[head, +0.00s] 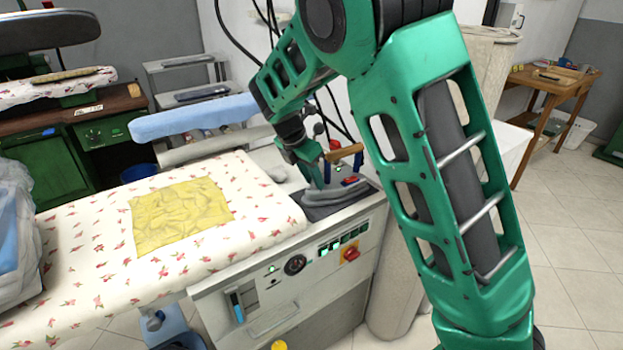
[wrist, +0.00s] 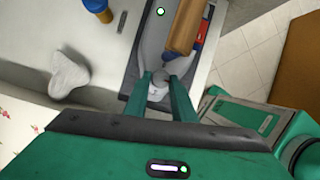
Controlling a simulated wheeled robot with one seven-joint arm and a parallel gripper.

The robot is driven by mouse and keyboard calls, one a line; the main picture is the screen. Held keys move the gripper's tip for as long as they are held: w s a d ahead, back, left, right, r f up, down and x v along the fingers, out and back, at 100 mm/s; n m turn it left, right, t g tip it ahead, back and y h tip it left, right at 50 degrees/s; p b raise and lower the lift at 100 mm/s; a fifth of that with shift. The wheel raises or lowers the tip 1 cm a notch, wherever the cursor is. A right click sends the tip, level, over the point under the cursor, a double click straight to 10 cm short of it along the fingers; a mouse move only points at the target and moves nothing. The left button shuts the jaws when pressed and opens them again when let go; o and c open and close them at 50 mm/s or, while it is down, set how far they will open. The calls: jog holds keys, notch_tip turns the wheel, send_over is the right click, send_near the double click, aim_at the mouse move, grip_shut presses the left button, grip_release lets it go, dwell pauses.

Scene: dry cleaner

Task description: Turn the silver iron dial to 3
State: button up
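The silver iron (head: 336,187) stands on a dark pad at the right end of the ironing table, partly hidden by my arm. Its brown wooden handle (wrist: 185,27) shows in the wrist view, with a red and blue part beside it. A small round grey dial (wrist: 160,77) sits at the iron's near end, between my fingertips. My gripper (wrist: 162,80) has its two green fingers apart, one on each side of the dial. Narrow gaps seem to show, and I cannot tell whether either finger touches it. The dial's numbers are too small to read.
The ironing table (head: 90,235) has a flowered cover with a folded yellow cloth (head: 180,215) on it. A control panel with a red switch (head: 351,254) is below the iron. A blue padded sleeve board (head: 195,117) stands behind. Cables hang near my arm.

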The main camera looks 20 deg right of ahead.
jog(key=shift+w+m, duration=0.15)
jog(key=shift+m, duration=0.25)
jog(key=shift+w+m+g, duration=0.15)
jog(key=shift+m+g, duration=0.35)
jog(key=shift+m, duration=0.5)
jog(key=m+g, duration=0.1)
jog(key=m, duration=0.2)
jog(key=shift+w+m, duration=0.15)
jog(key=shift+m, duration=0.15)
jog(key=m+g, duration=0.1)
jog(key=m, duration=0.2)
jog(key=m+g, duration=0.1)
jog(key=m, duration=0.1)
jog(key=shift+w+d+m+g+y, duration=0.2)
jog(key=shift+m+g+y, duration=0.1)
jog(key=shift+m+y, duration=0.1)
jog(key=o, duration=1.1)
jog(key=shift+c, duration=0.2)
jog(key=shift+a, duration=0.1)
